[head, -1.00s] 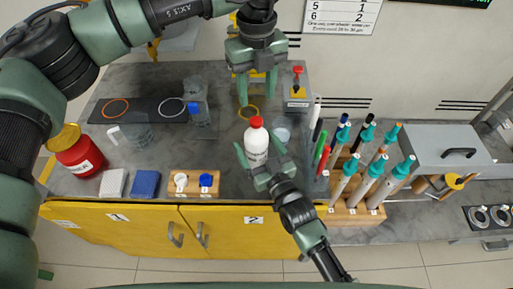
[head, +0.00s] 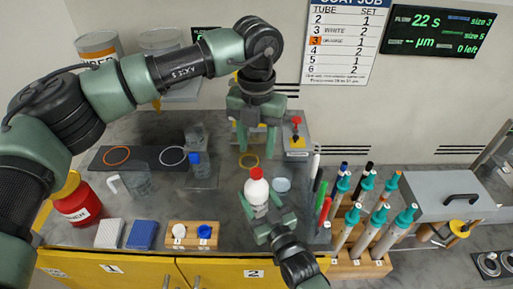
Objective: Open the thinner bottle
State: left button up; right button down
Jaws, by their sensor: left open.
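A white bottle (head: 256,191) with a red cap stands upright near the middle of the grey bench; I take it as the thinner bottle, though its label is not readable. My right gripper (head: 260,203) reaches in from the front, its fingers on either side of the bottle's body. I cannot tell whether they touch it. My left gripper (head: 256,148) points down, open and empty, above and behind the red cap. Its fingers are apart from the cap.
A rack (head: 359,266) of teal-topped tubes and pens stands right of the bottle. A red jar (head: 78,203), a clear blue-capped bottle (head: 199,176) and a small wooden block (head: 191,236) with white and blue caps are left. A grey box (head: 452,200) is far right.

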aim_at(256, 171)
pick_arm(q)
jog(key=m, duration=3.1)
jog(key=shift+m, duration=0.4)
jog(key=m, duration=0.4)
jog(key=shift+m, duration=0.3)
jog(key=shift+f, duration=0.3)
notch_tip(256, 171, down, 7)
jog(key=shift+f, duration=0.2)
